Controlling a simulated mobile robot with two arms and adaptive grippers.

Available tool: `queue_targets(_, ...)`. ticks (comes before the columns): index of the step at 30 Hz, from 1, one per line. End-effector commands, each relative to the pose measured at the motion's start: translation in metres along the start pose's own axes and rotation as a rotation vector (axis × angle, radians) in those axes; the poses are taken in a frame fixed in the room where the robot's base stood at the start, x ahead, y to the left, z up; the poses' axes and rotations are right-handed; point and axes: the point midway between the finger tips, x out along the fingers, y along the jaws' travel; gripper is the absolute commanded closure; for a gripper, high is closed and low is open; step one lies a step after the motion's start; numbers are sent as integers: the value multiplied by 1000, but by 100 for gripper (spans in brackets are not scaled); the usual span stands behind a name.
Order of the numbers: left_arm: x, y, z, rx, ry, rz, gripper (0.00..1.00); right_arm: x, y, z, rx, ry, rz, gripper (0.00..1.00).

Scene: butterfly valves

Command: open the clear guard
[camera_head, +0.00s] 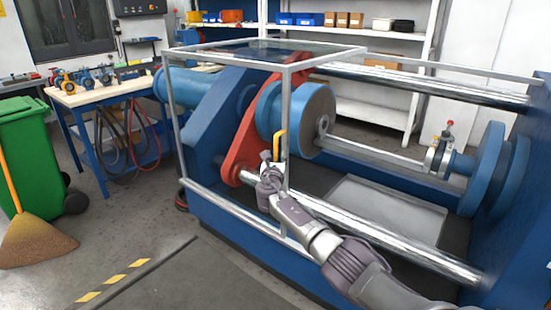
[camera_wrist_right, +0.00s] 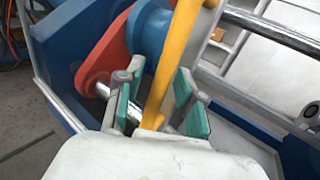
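The clear guard (camera_head: 287,120) is a see-through box with a light grey frame around the left part of a blue machine, and it looks closed. A yellow handle (camera_head: 279,146) stands on its near vertical post. My right gripper (camera_head: 269,170) is at the handle's lower part. In the right wrist view the yellow handle (camera_wrist_right: 172,65) runs between the two green-padded fingers of the gripper (camera_wrist_right: 157,85), with gaps showing on both sides. The fingers are apart and do not appear to grip the handle. My left gripper is not in view.
Inside the guard are a red arm (camera_head: 248,135) and a blue disc (camera_head: 303,118). Steel bars (camera_head: 400,248) run right to a blue end frame. A workbench (camera_head: 105,92), a green bin (camera_head: 30,150) and a broom (camera_head: 35,240) stand left. Floor is clear at front left.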

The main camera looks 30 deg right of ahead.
Motion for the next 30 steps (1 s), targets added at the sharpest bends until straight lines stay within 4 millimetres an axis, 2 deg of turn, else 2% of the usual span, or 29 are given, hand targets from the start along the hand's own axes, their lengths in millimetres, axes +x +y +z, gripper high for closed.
queue_targets(9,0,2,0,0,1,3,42,0,-1,0,0,0,-2,59)
queue_targets(14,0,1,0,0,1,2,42,-8,-1,-1,0,-1,-2,59)
queue_targets(20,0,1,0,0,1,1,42,-32,0,-1,1,-1,1,59)
queue_targets(30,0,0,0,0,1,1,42,-89,0,-1,1,1,1,59)
